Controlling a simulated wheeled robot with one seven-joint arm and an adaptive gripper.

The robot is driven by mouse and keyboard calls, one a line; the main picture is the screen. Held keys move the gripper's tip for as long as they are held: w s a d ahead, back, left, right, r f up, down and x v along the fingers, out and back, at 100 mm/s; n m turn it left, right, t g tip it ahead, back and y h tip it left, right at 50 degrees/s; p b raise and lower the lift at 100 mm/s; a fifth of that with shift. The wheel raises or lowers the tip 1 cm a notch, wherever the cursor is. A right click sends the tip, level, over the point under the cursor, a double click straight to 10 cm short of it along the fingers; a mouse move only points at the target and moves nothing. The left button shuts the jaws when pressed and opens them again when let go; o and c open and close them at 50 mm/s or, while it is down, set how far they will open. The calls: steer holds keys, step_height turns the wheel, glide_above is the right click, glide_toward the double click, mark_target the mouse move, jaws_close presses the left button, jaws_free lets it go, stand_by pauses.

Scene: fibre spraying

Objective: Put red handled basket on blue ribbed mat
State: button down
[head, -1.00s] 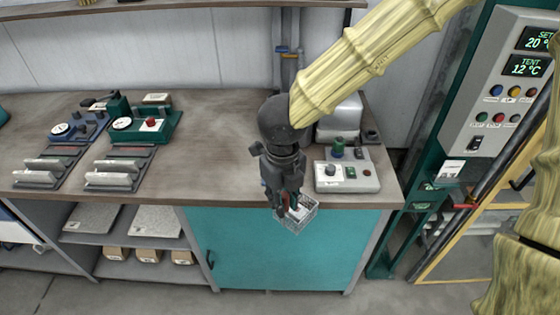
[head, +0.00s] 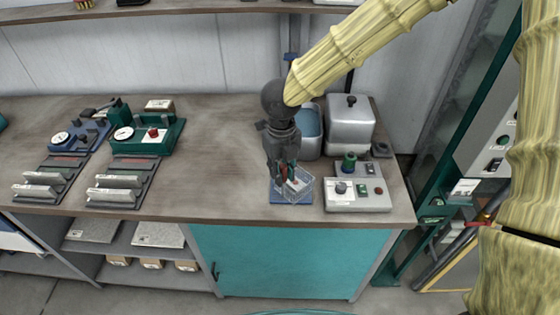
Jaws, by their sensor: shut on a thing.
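My gripper (head: 287,176) points down near the front of the bench and is shut on the basket's handle. The red handled basket (head: 298,190), a small wire basket, hangs just below the fingers. The handle is mostly hidden by the fingers, with only a little red showing. The blue ribbed mat (head: 280,200) lies on the bench directly below and behind the basket, which hides most of it. I cannot tell whether the basket touches the mat.
A grey control box (head: 357,188) with knobs stands close to the right of the mat. Behind are an open blue-lined bath (head: 311,128) and a lidded metal box (head: 351,125). Green and blue devices (head: 146,135) stand at the left. The bench between them and my gripper is clear.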

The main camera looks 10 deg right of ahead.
steer(key=w+d+f+p, duration=0.1)
steer(key=w+f+p, duration=0.2)
steer(key=w+f, duration=0.1)
steer(key=shift+w, duration=0.85)
steer(key=shift+f, duration=0.1)
steer(key=c, duration=1.3)
jaws_free()
steer(key=shift+f, duration=0.1)
step_height(320, 180, up, 12)
steer(key=shift+a+r+b, duration=0.1)
steer(key=shift+r+b, duration=0.1)
steer(key=shift+b, duration=1.05)
steer(key=shift+s+f, duration=0.1)
